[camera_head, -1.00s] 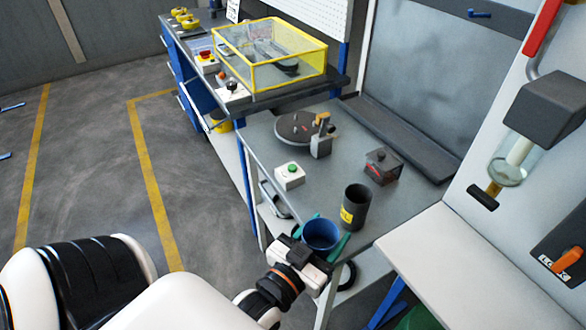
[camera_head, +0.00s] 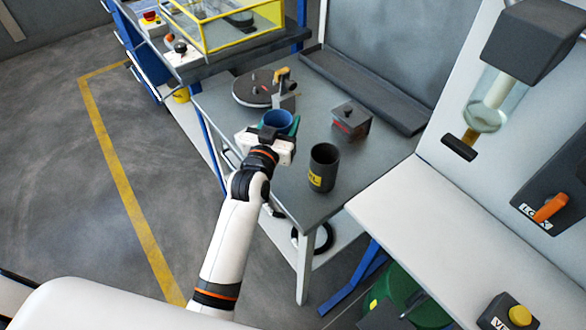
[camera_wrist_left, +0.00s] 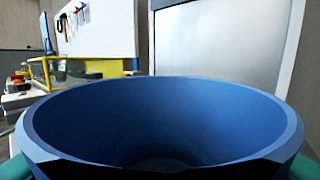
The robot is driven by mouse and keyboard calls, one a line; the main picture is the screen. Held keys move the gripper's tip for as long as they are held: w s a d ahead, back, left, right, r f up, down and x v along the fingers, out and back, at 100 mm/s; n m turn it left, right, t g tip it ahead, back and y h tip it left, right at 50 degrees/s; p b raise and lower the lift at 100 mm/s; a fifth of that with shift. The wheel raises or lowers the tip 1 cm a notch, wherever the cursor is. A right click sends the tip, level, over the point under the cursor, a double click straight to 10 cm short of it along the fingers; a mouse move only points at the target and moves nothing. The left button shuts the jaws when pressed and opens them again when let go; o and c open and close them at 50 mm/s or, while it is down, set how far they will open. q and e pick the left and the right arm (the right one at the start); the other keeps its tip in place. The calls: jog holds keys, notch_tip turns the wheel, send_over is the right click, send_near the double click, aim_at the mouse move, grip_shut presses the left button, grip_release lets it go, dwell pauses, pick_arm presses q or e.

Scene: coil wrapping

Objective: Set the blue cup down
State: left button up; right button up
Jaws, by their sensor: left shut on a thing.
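The blue cup (camera_head: 277,120) is upright between the green fingers of my left gripper (camera_head: 278,124), which is shut on it. In the head view they are over the left part of the grey table (camera_head: 290,185), just in front of the turntable. I cannot tell whether the cup's base touches the table. In the left wrist view the cup's wide open rim (camera_wrist_left: 160,85) fills the lower half, with bits of green finger at both lower corners. The cup looks empty, though its bottom is mostly hidden. My right gripper is not in view.
A dark cup with a yellow label (camera_head: 323,168) stands near the table's front edge. A dark box (camera_head: 351,120) sits behind it, and the round turntable (camera_head: 257,88) lies at the far left. A white bench (camera_head: 450,215) is at the right. The table's middle is clear.

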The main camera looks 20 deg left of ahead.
pick_arm(q)
notch_tip(320, 180, down, 5)
jog(key=shift+f, duration=0.2)
jog(key=shift+w+f, duration=0.1)
jog(key=shift+f, duration=2.05)
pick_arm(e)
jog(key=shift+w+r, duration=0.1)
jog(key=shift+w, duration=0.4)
pick_arm(q)
jog(key=shift+f, duration=0.1)
jog(key=o, duration=1)
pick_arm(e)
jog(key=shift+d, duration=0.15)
